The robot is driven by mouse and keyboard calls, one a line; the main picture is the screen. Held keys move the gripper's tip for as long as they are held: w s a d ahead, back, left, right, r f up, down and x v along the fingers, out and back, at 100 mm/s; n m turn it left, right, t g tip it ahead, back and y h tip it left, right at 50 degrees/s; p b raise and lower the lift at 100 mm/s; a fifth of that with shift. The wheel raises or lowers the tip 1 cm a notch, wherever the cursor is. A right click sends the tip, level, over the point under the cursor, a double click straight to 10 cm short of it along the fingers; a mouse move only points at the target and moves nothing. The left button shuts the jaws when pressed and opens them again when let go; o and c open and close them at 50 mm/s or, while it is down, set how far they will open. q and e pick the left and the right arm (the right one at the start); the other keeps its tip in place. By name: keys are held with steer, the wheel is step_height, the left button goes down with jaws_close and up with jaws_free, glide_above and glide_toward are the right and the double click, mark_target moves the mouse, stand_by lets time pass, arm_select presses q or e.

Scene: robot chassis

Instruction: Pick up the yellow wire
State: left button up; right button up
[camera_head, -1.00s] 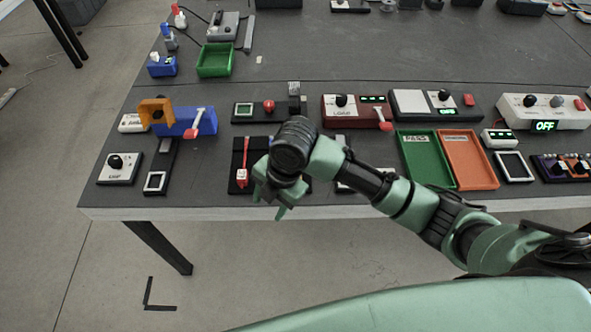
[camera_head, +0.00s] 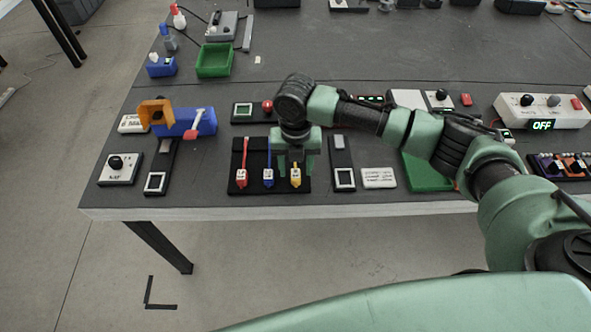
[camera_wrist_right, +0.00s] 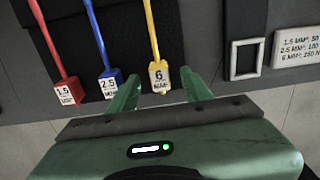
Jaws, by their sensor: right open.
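The yellow wire (camera_head: 296,178) lies at the right side of a black holder (camera_head: 255,185) near the table's front edge. In the right wrist view the yellow wire (camera_wrist_right: 159,75) has a tag reading 6 at its near end. A blue wire (camera_head: 268,176) and a red wire (camera_head: 243,170) lie to its left. My right gripper (camera_head: 294,172) is open above the holder, its fingers over the blue and yellow wires in the head view. In the right wrist view the yellow tag shows between the fingertips of the right gripper (camera_wrist_right: 158,85), apart from both. My left gripper is not in view.
A white-framed square block (camera_head: 345,179) and a white label plate (camera_head: 378,178) are right of the holder. A green tray (camera_head: 425,172) lies further right, partly behind my arm. A blue device with an orange part (camera_head: 190,122) stands to the left.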

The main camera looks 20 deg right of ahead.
steer(key=shift+f, duration=1.2)
jaws_close()
step_height(320, 180, up, 20)
steer(key=b, duration=0.1)
steer(key=shift+b, duration=0.3)
steer(key=shift+s, duration=0.1)
